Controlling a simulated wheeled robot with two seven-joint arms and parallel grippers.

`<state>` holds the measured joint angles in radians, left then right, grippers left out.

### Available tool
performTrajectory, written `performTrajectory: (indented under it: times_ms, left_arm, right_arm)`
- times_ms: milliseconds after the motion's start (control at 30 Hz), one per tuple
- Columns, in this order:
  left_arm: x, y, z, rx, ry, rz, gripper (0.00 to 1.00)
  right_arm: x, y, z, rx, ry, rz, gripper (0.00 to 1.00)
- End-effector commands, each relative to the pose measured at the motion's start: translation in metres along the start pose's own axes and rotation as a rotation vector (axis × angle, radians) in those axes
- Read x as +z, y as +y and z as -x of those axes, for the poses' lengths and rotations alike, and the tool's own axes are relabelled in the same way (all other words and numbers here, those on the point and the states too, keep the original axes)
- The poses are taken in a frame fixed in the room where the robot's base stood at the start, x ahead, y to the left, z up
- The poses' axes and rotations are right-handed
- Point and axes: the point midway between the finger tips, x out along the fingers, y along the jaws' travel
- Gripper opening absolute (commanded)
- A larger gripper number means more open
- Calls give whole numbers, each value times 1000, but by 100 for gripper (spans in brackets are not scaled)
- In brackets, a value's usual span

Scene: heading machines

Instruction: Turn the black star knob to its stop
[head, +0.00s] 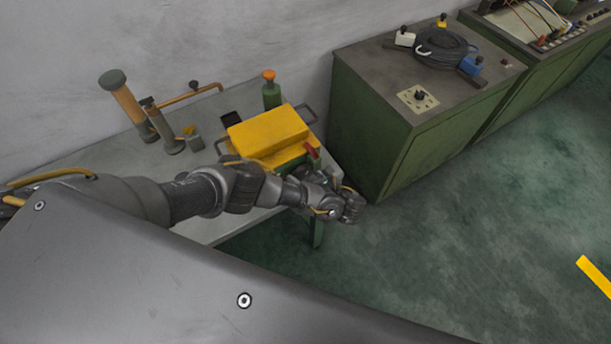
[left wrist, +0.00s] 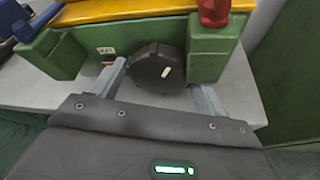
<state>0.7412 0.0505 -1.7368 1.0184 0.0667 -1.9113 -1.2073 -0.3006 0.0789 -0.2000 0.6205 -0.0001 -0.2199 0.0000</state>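The black knob (left wrist: 157,66) shows in the left wrist view on the green front of a machine, between two green blocks. It looks dark and rounded, with a short slanted white mark on its face. My left gripper (left wrist: 158,78) is open, one finger on each side of the knob, with a small gap seeming to show at each side. I cannot tell how deep the knob sits between the fingers. In the head view my left gripper (head: 345,204) is at the front right of the yellow-topped machine (head: 268,131), and I cannot make out the knob there. My right gripper is not in view.
A red-topped handle (left wrist: 214,12) stands on the right green block, close above the right finger. The grey table (head: 215,222) carries an orange-handled lever (head: 128,103) and a green bottle-like part (head: 271,95). A green cabinet (head: 375,130) stands to the right; the floor before it is clear.

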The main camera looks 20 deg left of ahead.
Motion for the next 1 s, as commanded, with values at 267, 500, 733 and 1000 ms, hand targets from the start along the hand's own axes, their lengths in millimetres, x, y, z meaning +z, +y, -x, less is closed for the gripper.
performTrajectory:
  times_ms: [267, 500, 733, 1000]
  left_arm:
    - [0, 1, -1, 2, 1, 1, 42]
    - [0, 1, -1, 17, 1, -29, 42]
    - [-1, 0, -1, 68, -1, -147, 42]
    - [-2, -1, -2, 148, -5, -336, 42]
  right_arm:
    - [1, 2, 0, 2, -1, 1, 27]
    - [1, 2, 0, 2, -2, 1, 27]
    - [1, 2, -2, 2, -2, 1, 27]
    - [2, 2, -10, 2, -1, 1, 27]
